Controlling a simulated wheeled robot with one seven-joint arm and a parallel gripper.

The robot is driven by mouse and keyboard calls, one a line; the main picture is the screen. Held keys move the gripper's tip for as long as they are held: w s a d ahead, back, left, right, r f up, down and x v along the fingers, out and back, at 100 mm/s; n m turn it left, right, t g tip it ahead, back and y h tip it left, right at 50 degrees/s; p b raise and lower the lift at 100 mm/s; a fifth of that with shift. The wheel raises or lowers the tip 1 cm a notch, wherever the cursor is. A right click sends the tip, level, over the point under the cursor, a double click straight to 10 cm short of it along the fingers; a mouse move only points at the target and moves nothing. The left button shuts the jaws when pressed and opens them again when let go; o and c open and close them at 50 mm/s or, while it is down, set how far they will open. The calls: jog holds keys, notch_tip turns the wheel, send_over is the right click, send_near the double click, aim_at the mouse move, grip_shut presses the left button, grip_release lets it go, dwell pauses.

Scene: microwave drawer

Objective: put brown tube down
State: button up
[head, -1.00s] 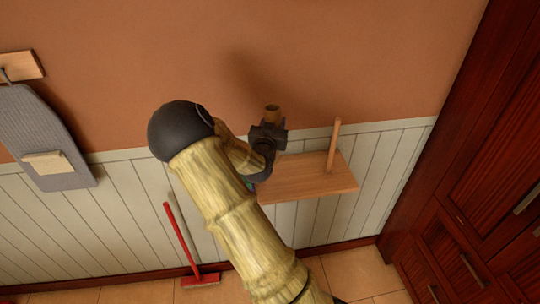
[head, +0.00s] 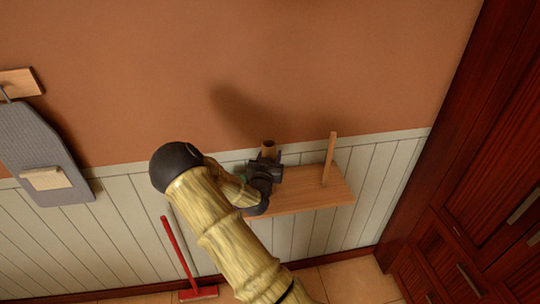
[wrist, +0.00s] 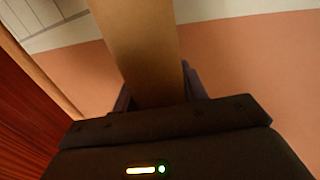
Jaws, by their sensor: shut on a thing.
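My gripper (head: 267,160) is shut on the brown tube (head: 268,148), whose top shows upright above the fingers in the head view. In the wrist view the tube (wrist: 140,50) runs from between the fingers up to the top edge. The gripper is over the left part of a wooden wall shelf (head: 310,193). The tube's lower end is hidden behind my gripper and arm, so I cannot tell whether it touches the shelf.
A thin wooden stick (head: 330,158) stands upright on the shelf, right of my gripper. A dark red cabinet (head: 480,160) is at the right. An ironing board (head: 40,150) hangs at the left, and a red broom (head: 182,255) leans below. The shelf between tube and stick looks clear.

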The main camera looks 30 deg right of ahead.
jog(key=shift+f, duration=0.25)
jog(key=o, duration=1)
jog(key=shift+c, duration=0.2)
jog(key=shift+r, duration=0.1)
jog(key=shift+r, duration=0.15)
jog(key=b+v, duration=0.4)
jog(key=v, duration=0.8)
jog(key=shift+d, duration=0.1)
